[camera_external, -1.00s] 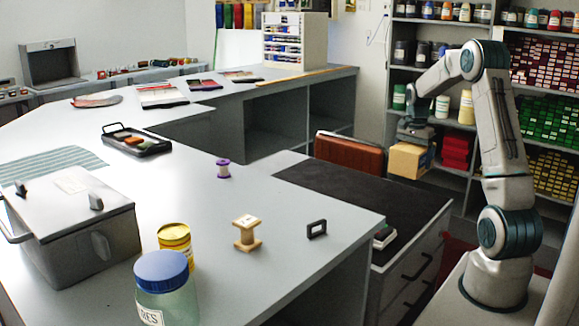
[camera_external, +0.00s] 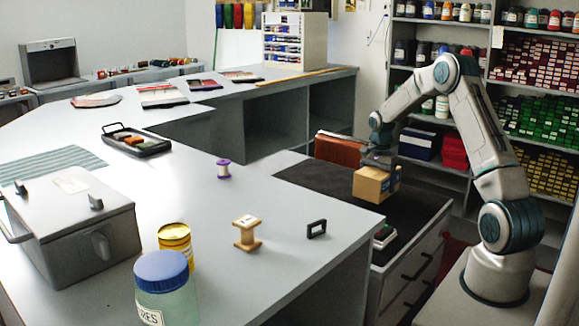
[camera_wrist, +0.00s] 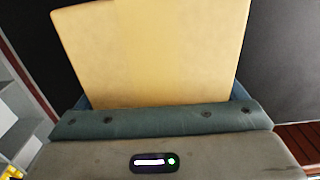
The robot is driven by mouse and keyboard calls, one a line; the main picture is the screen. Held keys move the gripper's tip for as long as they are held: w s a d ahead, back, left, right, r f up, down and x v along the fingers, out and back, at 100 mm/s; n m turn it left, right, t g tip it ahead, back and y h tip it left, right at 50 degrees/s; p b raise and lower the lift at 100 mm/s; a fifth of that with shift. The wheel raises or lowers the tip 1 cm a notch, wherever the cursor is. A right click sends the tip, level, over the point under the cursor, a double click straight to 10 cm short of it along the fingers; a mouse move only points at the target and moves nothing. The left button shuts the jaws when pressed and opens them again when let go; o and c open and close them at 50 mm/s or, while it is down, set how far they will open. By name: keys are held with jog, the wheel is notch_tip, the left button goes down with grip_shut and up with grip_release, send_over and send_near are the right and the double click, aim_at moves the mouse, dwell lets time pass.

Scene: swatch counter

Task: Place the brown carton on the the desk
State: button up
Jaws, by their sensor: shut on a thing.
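The brown carton (camera_external: 372,186) is held in my gripper (camera_external: 377,163), whose jaws are shut on its upper part. In the external view it hangs over the black-topped section of the desk (camera_external: 330,191), near its far right part. Whether its underside touches the black surface, I cannot tell. In the wrist view the carton (camera_wrist: 160,55) fills the upper middle, just beyond my gripper (camera_wrist: 155,118), with dark surface on both sides of it. The fingertips are hidden behind the carton.
A reddish-brown case (camera_external: 340,149) stands behind the carton at the far edge of the black surface. A small green-and-white object (camera_external: 385,237) lies near its front corner. A black frame (camera_external: 316,229) and a wooden spool (camera_external: 247,233) stand on the grey counter. The black surface left of the carton is clear.

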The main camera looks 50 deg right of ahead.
jog(key=shift+f, duration=0.95)
jog(key=shift+f, duration=0.1)
jog(key=shift+f, duration=0.2)
jog(key=o, duration=0.9)
jog(key=shift+r, duration=0.1)
jog(key=shift+o, duration=0.2)
notch_tip(320, 180, up, 12)
jog(key=shift+r, duration=0.1)
jog(key=s+a+r+n+t, duration=0.1)
jog(key=s+a+r+n, duration=0.4)
jog(key=a, duration=0.4)
jog(key=s+a+r+n, duration=0.4)
jog(key=a, duration=0.6)
jog(key=s+a+n+t, duration=0.1)
jog(key=s+a+n, duration=0.3)
jog(key=s, duration=0.3)
jog(key=s+a+f+n, duration=0.1)
jog(key=s+a+n, duration=0.3)
jog(key=s+a, duration=0.2)
jog(key=s, duration=0.2)
jog(key=shift+s+f+n+t, duration=0.25)
jog(key=shift+s+n+t, duration=0.05)
jog(key=shift+n+t, duration=0.1)
